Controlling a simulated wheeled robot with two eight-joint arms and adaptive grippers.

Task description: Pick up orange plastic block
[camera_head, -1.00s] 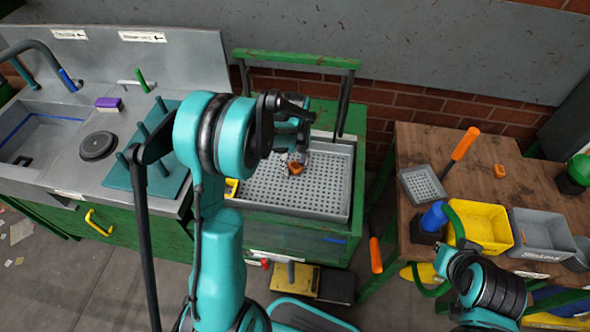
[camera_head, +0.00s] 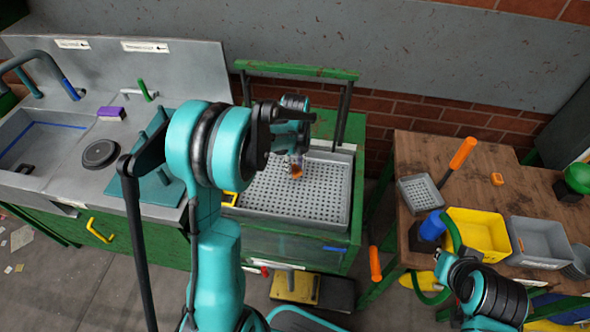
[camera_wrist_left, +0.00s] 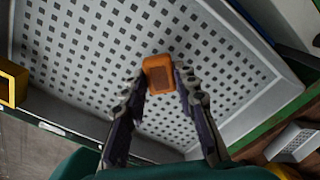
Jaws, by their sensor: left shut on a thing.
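The orange plastic block (camera_head: 297,174) is over the grey perforated tray (camera_head: 262,212) in the middle of the head view. In the left wrist view the block (camera_wrist_left: 159,75) sits between the two dark fingers of my left gripper (camera_wrist_left: 162,82), which are shut on its sides. In the head view my left gripper (camera_head: 297,161) is small and partly hidden by my arm. I cannot tell whether the block touches the tray floor or is slightly above it.
A yellow object (camera_wrist_left: 10,83) lies at the tray's left edge. A second orange block (camera_head: 496,179) is on the wooden table at right, with a yellow bin (camera_head: 478,232) and grey bin (camera_head: 540,240). A sink unit stands at left. A green rail (camera_head: 297,70) rises behind the tray.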

